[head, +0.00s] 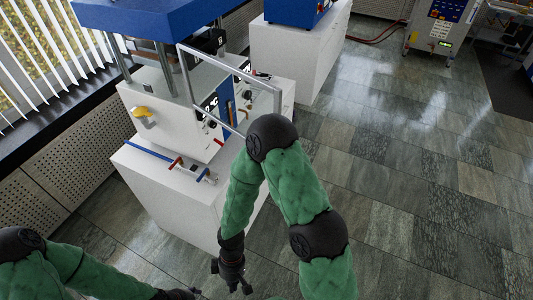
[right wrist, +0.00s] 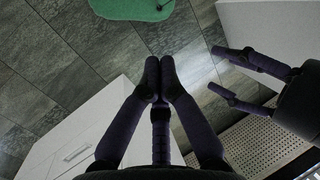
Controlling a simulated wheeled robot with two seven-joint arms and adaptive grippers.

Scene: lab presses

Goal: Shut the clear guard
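The clear guard (head: 279,101) shows as a see-through panel in a grey metal frame on the front of the blue and white press (head: 150,15). It stands swung out from the press, over the floor side, and its lower part is partly behind my right arm. My right gripper (head: 240,287) hangs low in front of the white cabinet, below and apart from the guard. In the right wrist view its fingertips (right wrist: 158,78) are together with nothing between them. My left gripper (right wrist: 216,70) shows there at the right, fingers apart and empty. The guard is not in that view.
The press stands on a white cabinet (head: 150,205) with small red and blue handled tools on its top. A yellow item (head: 143,112) sits on the press's side. Another white cabinet (head: 300,55) stands behind. The tiled floor at the right is clear.

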